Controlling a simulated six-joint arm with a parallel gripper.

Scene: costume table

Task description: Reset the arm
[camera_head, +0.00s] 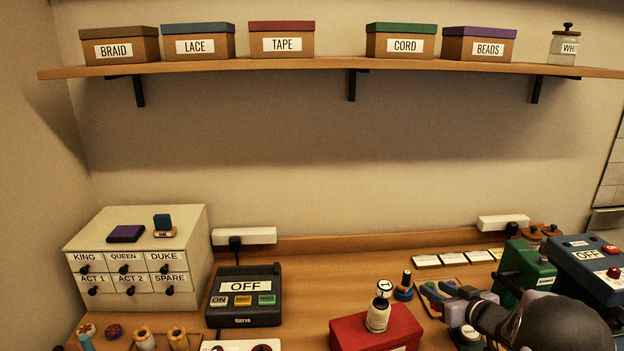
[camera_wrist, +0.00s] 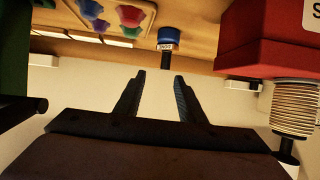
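My gripper (camera_wrist: 160,82) is open in the wrist view, with a clear gap between its two dark fingers and nothing held. In the head view my dark arm reaches in from the lower right, above the table; its fingertips are hard to make out there. Beyond the fingers in the wrist view is a small blue-topped item (camera_wrist: 168,36) with a label, apart from them.
A red box (camera_head: 350,336) with a white spool (camera_head: 377,318) stands left of my arm. A green device (camera_head: 530,268) and a blue OFF box (camera_head: 590,270) stand right. A drawer cabinet (camera_head: 135,245) and grey switch box (camera_head: 245,300) are left. A shelf (camera_head: 300,65) hangs above.

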